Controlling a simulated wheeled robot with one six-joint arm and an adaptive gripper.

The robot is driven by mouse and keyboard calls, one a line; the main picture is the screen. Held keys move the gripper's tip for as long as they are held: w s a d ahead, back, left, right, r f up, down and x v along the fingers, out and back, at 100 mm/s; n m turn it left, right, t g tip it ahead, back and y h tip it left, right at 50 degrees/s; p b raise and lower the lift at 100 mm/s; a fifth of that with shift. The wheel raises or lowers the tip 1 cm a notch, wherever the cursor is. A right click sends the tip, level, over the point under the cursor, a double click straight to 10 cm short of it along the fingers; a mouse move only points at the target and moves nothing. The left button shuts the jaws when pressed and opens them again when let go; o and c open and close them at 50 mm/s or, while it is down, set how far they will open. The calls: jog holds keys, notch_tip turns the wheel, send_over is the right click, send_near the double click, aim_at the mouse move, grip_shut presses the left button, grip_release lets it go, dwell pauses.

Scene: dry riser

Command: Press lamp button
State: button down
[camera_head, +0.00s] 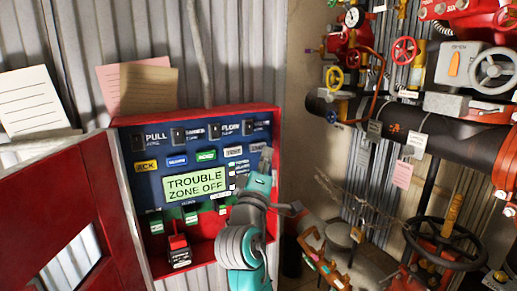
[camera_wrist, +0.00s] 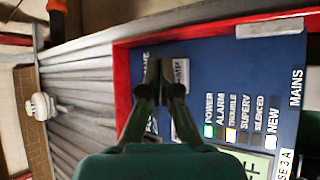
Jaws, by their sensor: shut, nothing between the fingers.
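The lamp button is a pale key at the right end of the button row on the blue panel (camera_head: 152,187). In the wrist view the lamp button (camera_wrist: 182,70) shows the letters "AMP", and my right finger covers part of it. My gripper (camera_head: 266,159) is shut and empty, with its tips in front of the panel's upper right part, close to this button. In the wrist view my gripper (camera_wrist: 158,68) has its fingertips together just left of the visible lettering. I cannot tell whether the tips touch the panel.
The panel sits in a red cabinet (camera_head: 205,250) with its door (camera_head: 95,215) open at left. A display (camera_head: 195,183) reads "TROUBLE ZONE OFF". Status lights (camera_wrist: 231,132) line the panel. Red valves and a black pipe (camera_head: 440,137) stand at right. Notes (camera_head: 32,100) hang above.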

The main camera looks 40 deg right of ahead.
aim_at(263, 144)
jog(key=shift+w+d, duration=0.2)
jog(key=shift+w, duration=0.4)
jog(key=shift+w, duration=0.15)
dwell(1.0)
jog(key=shift+w+d, duration=0.1)
jog(key=shift+w, duration=0.15)
jog(key=shift+w+d, duration=0.15)
jog(key=shift+w, duration=0.35)
dwell(0.9)
jog(key=shift+s, duration=0.15)
jog(key=shift+s+a, duration=0.25)
jog(key=shift+s, duration=0.5)
jog(key=shift+s+a, duration=0.25)
jog(key=shift+s, duration=0.55)
jog(key=shift+s+a, duration=0.2)
jog(key=shift+s, duration=0.65)
jog(key=shift+s+a, duration=0.25)
jog(key=shift+s, duration=0.55)
